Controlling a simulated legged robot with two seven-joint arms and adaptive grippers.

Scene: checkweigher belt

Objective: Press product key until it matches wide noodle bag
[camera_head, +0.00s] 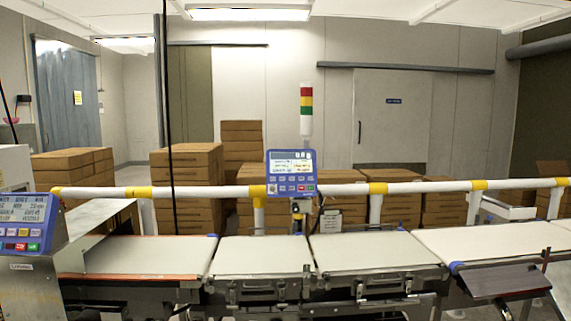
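A blue control panel (291,188) with a lit screen (291,161) and rows of small keys stands behind the belt at the middle, mounted by the white rail. The screen text and key labels are too small to read, so I cannot tell which is the product key. A second blue panel (24,228) with a screen and coloured keys stands at the left edge, on a metal housing. No noodle bag can be made out on the belts. Neither of my grippers is in view.
White belt sections (370,250) run across the front and look empty. A white rail with yellow joints (430,187) runs behind them. A dark tray (503,280) sticks out at front right. Cardboard boxes (187,185) are stacked behind. A signal tower (306,110) stands above the middle panel.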

